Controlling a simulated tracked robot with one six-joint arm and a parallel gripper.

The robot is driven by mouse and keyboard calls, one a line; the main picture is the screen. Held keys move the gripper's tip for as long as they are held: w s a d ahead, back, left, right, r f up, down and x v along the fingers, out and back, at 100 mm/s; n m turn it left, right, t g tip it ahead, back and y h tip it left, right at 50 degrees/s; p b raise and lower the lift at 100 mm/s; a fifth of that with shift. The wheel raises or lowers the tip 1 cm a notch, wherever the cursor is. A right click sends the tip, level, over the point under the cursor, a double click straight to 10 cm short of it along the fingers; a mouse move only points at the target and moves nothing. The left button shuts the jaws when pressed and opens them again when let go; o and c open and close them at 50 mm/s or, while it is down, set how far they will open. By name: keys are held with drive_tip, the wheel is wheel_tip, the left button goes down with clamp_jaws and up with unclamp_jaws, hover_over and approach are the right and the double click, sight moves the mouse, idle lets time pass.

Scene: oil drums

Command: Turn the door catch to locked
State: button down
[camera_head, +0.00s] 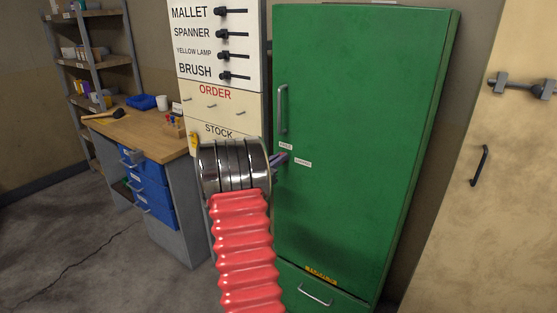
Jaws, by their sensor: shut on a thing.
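The tall green cabinet door (360,130) fills the middle right of the view, with a vertical silver handle (283,108) at its left edge. Below the handle are two small white labels, an upper one (286,146) and a lower right one (303,162); their words are too small to read surely. My gripper (281,158) reaches the door's left edge beside these labels and is shut on the door catch. The catch is mostly hidden by the fingers and the metal wrist, so I cannot tell which way it points.
A white board (215,100) with labelled black hooks stands left of the cabinet. A workbench (140,128) with blue drawers (155,195) and a mallet (103,114) stands farther left. A drawer (316,294) lies under the green door. A beige door (515,150) is at right.

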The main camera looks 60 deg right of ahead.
drive_tip(key=shift+m, duration=0.4)
drive_tip(key=shift+s+a+f+m, duration=0.1)
drive_tip(key=shift+s+f+m, duration=0.15)
drive_tip(key=shift+m, duration=2.6)
drive_tip(key=shift+s+d+f+m, duration=0.1)
drive_tip(key=shift+s+f+m, duration=0.15)
drive_tip(key=shift+m, duration=2.65)
drive_tip(key=shift+s+a+f+m, duration=0.1)
drive_tip(key=shift+s+f+m, duration=0.15)
drive_tip(key=shift+m, duration=2.6)
drive_tip(key=c, duration=1.9)
unclamp_jaws()
drive_tip(key=shift+o, duration=0.2)
drive_tip(key=shift+w, duration=0.1)
drive_tip(key=shift+a, duration=0.1)
